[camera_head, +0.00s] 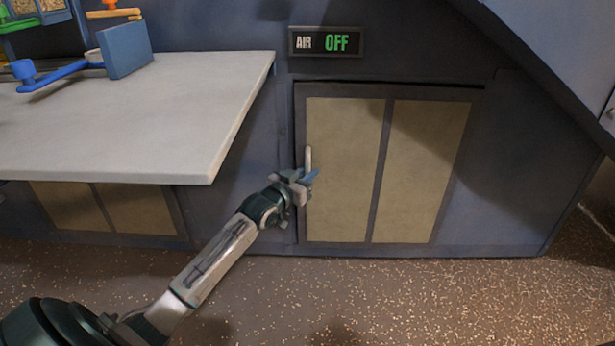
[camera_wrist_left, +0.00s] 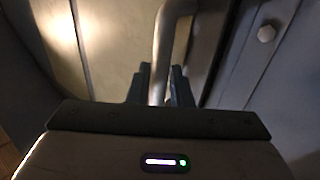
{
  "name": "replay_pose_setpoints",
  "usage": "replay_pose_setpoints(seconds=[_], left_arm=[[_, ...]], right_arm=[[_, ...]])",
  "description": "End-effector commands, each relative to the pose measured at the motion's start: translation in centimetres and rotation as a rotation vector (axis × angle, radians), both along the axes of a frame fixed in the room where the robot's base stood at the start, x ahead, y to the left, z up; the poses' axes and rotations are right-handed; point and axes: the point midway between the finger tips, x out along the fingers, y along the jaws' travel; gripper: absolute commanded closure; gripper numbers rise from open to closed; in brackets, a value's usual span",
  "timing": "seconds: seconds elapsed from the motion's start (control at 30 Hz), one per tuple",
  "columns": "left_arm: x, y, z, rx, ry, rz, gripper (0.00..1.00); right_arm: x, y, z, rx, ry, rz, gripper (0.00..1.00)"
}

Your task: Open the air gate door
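The air gate door (camera_head: 345,180) is a dark-framed door with two beige panels, low in the blue-grey wall. It looks shut or nearly so, with a thin dark line along its top and left edges. Its pale upright handle (camera_head: 308,158) is at the left edge. My left gripper (camera_head: 308,177) is at the lower part of the handle. In the left wrist view, the handle (camera_wrist_left: 160,55) runs down between the two dark fingers (camera_wrist_left: 160,90), which sit close on both sides of it, so the gripper looks shut on it. My right gripper is not in view.
An "AIR OFF" sign (camera_head: 327,42) with green letters is above the door. A pale tabletop (camera_head: 130,120) juts out at the left, with a blue block (camera_head: 125,50) on it. The speckled floor (camera_head: 400,300) before the door is clear.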

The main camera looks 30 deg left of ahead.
Motion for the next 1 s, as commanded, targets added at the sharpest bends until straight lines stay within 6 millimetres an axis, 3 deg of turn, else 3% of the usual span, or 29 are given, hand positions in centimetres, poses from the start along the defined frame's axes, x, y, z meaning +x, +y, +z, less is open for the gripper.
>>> replay_pose_setpoints(seconds=[0.43, 0.53, 1.0], left_arm=[[0.18, -0.03, 0.04, 0.000, 0.000, 0.000, 0.81], [0.17, -0.03, 0.03, 0.000, 0.000, -0.001, 1.00], [0.21, -0.40, 0.09, -0.003, 0.000, 0.004, 1.00]], right_arm=[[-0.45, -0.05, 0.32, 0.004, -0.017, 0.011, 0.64], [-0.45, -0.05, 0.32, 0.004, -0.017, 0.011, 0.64], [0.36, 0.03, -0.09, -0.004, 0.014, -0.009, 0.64]])
